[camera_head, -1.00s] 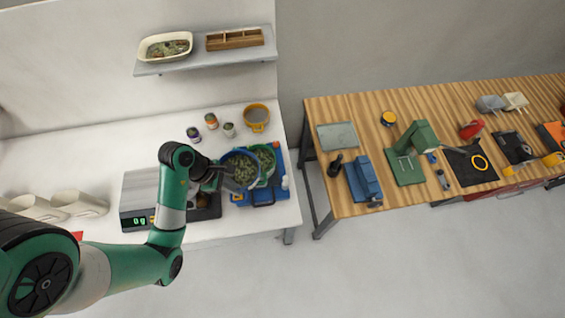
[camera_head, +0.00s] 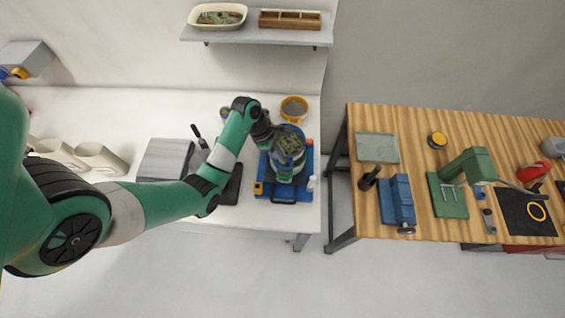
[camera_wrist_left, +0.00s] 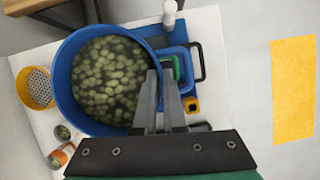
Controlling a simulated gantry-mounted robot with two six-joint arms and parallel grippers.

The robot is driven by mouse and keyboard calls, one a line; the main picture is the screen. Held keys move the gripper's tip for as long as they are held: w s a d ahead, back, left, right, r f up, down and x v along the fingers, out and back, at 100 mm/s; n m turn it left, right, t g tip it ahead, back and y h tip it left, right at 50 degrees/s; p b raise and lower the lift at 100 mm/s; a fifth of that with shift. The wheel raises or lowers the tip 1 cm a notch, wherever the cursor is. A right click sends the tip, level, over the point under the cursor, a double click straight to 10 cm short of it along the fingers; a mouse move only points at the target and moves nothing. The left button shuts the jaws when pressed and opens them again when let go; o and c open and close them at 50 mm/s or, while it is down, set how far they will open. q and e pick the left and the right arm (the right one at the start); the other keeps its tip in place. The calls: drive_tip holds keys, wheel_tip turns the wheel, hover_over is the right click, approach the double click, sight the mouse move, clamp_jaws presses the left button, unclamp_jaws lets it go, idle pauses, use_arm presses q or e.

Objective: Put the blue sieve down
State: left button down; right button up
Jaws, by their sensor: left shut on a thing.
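The blue sieve (camera_head: 274,134) is full of green pieces. It hangs over the blue tray (camera_head: 283,199) on the white counter, and it fills the left half of the left wrist view (camera_wrist_left: 64,90). My left gripper (camera_head: 275,138) is shut on its rim; the two fingers (camera_wrist_left: 165,95) show in the wrist view. Part of a green container shows below the sieve in the wrist view (camera_wrist_left: 175,66), mostly hidden. The gap under the sieve is hard to judge. My right gripper is not in view.
A yellow sieve (camera_head: 294,107) stands behind the tray. A small white bottle (camera_head: 311,183) stands at its right edge. A grey scale (camera_head: 165,160) and beige bins (camera_head: 100,159) are to the left. A wooden workbench (camera_head: 450,125) with tools stands right.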

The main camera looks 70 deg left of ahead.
use_arm(q)
drive_tip(key=shift+w+a+f, duration=0.1)
drive_tip(key=shift+w+f, duration=0.1)
drive_tip(key=shift+w+a+f, duration=0.1)
drive_tip(key=shift+f, duration=1.6)
drive_tip(key=shift+f+b, duration=0.3)
drive_tip(key=shift+f, duration=0.1)
drive_tip(key=c, duration=1)
unclamp_jaws()
